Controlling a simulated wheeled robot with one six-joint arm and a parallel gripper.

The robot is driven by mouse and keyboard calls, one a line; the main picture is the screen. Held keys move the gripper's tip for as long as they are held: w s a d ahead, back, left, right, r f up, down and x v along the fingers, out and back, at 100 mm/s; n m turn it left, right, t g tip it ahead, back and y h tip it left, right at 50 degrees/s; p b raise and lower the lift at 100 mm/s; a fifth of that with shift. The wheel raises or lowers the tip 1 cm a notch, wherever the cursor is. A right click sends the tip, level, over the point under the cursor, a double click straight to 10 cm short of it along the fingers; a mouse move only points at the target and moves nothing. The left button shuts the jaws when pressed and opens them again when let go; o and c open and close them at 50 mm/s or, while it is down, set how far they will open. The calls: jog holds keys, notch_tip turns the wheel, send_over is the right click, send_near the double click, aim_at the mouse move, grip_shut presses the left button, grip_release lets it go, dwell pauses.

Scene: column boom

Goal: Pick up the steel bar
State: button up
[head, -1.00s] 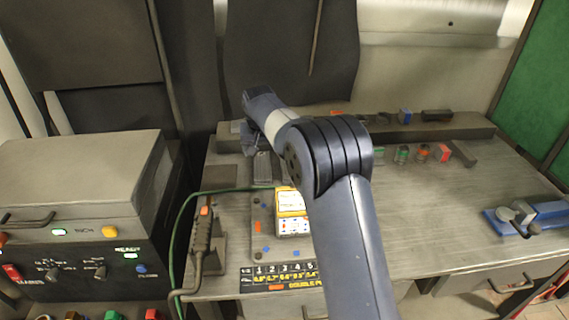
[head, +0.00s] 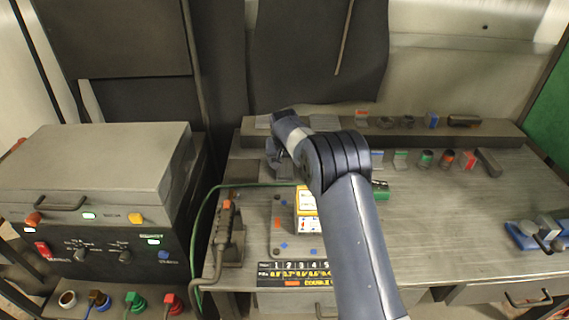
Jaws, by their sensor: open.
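A dark grey elongated bar (head: 488,162) lies on the right part of the metal bench top, beyond the orange-ended piece. It looks like the steel bar, though I cannot be sure of its material. My gripper (head: 281,166) hangs at the far left part of the bench, behind the yellow-and-white box. It is well to the left of the bar and apart from it. My own arm partly hides the gripper; its jaws are open, and I see nothing held between them.
Small coloured pieces (head: 426,158) stand between my arm and the bar. Behind them is a raised ledge (head: 400,137) with more pieces. A yellow-and-white box (head: 308,222), torch (head: 224,232) and green cable occupy the left. A blue clamp (head: 522,236) sits right; the bench's right middle is clear.

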jog(key=shift+r, duration=0.1)
jog(key=c, duration=1.5)
